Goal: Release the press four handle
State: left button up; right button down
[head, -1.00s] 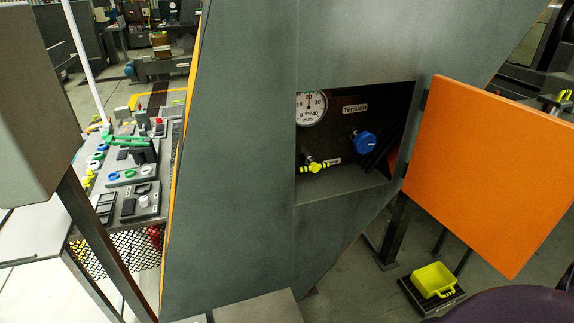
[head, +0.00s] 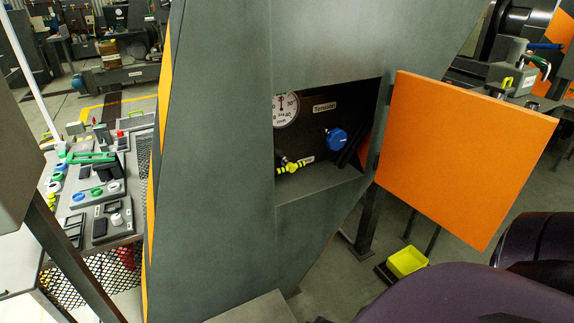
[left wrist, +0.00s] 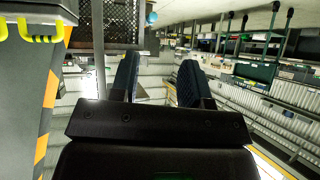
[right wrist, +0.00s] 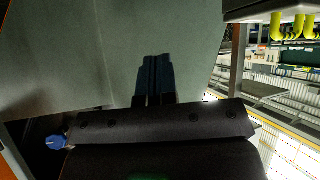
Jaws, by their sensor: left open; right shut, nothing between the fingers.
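No handle marked as press four can be made out. In the head view a recess in the grey machine holds a blue Tension knob (head: 336,139), a dial gauge (head: 286,110) and a small yellow valve handle (head: 290,166). The blue knob also shows at lower left in the right wrist view (right wrist: 56,142). My left gripper (left wrist: 158,78) is open and empty, with a gap between its fingers. My right gripper (right wrist: 157,75) is shut and empty, in front of a grey panel. Neither gripper shows in the head view.
An orange door (head: 465,150) stands open right of the recess. A yellow-green bin (head: 407,262) sits low below it. A control desk (head: 100,190) stands at left. Yellow handles (left wrist: 40,30) are on a grey cabinet in the left wrist view. A bench with a blue lever (head: 545,46) is at upper right.

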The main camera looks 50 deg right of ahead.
aim_at(289, 165)
pick_arm(q)
notch_tip(289, 165, up, 10)
jog(key=p, duration=1)
jog(key=shift+a+r, duration=0.2)
jog(key=shift+a, duration=0.05)
pick_arm(e)
jog(key=w+d+r+m+h, duration=0.1)
jog(key=w+d+r, duration=0.4)
jog(key=r, duration=0.5)
jog(key=w+d+r+m+h, duration=0.1)
jog(key=w+d+r+m, duration=0.1)
jog(key=w+d+r, duration=0.4)
jog(key=w+d+r+m+h, duration=0.1)
jog(key=w+d+r, duration=0.5)
jog(key=r, duration=0.8)
jog(key=d+h, duration=0.1)
jog(key=d, duration=0.2)
jog(key=shift+w+d+r+m, duration=0.25)
jog(key=shift+r+m, duration=0.15)
pick_arm(q)
jog(key=shift+w+r+t, duration=0.2)
jog(key=shift+w+t, duration=0.05)
jog(key=shift+t, duration=0.05)
